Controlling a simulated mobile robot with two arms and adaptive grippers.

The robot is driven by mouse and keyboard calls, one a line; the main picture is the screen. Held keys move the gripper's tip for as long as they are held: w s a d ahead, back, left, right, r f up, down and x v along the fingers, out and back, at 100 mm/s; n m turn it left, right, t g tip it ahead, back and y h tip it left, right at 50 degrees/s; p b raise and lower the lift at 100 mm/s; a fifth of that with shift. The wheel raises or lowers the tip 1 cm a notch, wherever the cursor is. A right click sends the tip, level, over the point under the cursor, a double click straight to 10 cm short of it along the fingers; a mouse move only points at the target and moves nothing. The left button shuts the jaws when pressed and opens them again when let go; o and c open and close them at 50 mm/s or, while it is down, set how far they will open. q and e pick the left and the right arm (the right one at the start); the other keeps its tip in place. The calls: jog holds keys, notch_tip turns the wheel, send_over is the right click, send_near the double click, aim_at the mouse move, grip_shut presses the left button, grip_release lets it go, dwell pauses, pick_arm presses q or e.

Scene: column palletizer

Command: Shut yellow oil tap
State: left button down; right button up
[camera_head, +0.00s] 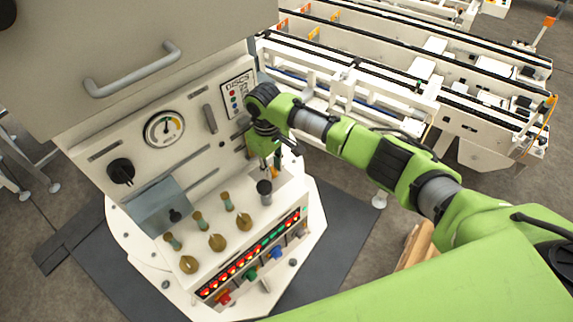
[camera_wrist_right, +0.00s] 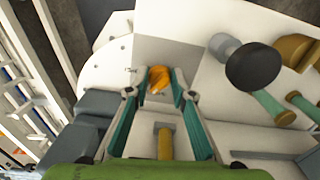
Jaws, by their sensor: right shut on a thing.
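My right gripper (camera_head: 271,163) reaches down to the right end of the white machine's control ledge. In the right wrist view, its teal fingers (camera_wrist_right: 160,86) close on the yellow-orange oil tap (camera_wrist_right: 159,77), which shows between the fingertips. In the head view only a small orange bit of the tap (camera_head: 276,173) shows below the fingers. A yellow bar-like part (camera_wrist_right: 165,142) also shows between the finger bases, nearer the camera. The tap's exact turn angle is hard to tell. My left gripper is not in view.
A black-topped knob (camera_head: 264,187) stands close beside the gripper, with several brass valves (camera_head: 217,242) further left. A pressure gauge (camera_head: 165,130) and a black dial (camera_head: 121,171) sit on the upright panel. Lit buttons (camera_head: 250,258) line the front edge. Conveyors (camera_head: 400,80) stand behind.

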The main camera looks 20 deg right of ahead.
aim_at(276, 173)
jog(key=n, duration=0.3)
jog(key=shift+w+d, duration=0.1)
jog(key=shift+d, duration=0.15)
jog(key=shift+n, duration=1.4)
jog(key=shift+a, duration=0.1)
jog(key=o, duration=1.1)
notch_tip(276, 173, up, 12)
jog(key=shift+s+d+r, duration=0.25)
jog(key=shift+s, duration=0.2)
